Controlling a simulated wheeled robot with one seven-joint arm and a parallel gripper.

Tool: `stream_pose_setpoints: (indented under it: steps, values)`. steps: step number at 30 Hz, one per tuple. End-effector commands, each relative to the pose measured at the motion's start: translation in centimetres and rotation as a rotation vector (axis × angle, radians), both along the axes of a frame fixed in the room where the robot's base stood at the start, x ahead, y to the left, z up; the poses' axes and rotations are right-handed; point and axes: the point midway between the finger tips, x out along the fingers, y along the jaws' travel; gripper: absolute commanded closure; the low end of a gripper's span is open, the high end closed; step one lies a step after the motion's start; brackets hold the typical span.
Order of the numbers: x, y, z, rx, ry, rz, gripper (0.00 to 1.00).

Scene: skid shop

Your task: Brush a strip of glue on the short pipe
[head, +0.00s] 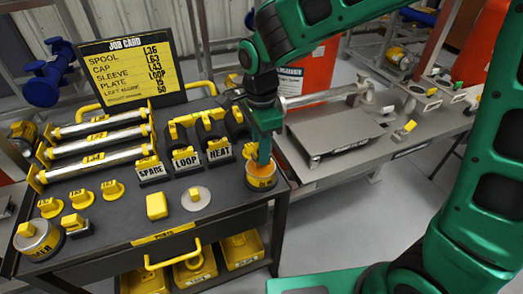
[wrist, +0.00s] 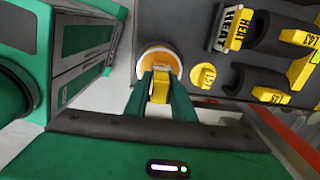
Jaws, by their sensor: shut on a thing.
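My gripper (head: 264,150) is at the glue pot (head: 262,183) on the right front corner of the dark cart. In the wrist view, my green fingers (wrist: 160,85) are shut on a yellow brush handle (wrist: 160,92). The round pot with its pale rim and orange inside (wrist: 160,56) lies just beyond the fingertips. The brush's bristles are hidden. A silver pipe (head: 318,99) lies across supports on the grey bench. Several more silver pipes (head: 98,161) lie in a yellow rack on the cart. I cannot tell which pipe is the short one.
Black holders marked SPARE (head: 151,171), LOOP and HEAT stand left of the pot. Yellow-handled parts (head: 157,206) sit along the cart's front. The job card (head: 127,71) stands at the back. A grey plate (head: 334,132) is on the bench, across a gap from the cart.

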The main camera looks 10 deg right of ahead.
Motion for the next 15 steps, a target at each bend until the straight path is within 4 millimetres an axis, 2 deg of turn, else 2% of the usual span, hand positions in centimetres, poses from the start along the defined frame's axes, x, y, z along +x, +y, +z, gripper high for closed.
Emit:
stream_pose_setpoints:
  steps: [15]
  values:
    - [0.1, 0.0, 3.7, 0.002, -0.003, -0.001, 0.95]
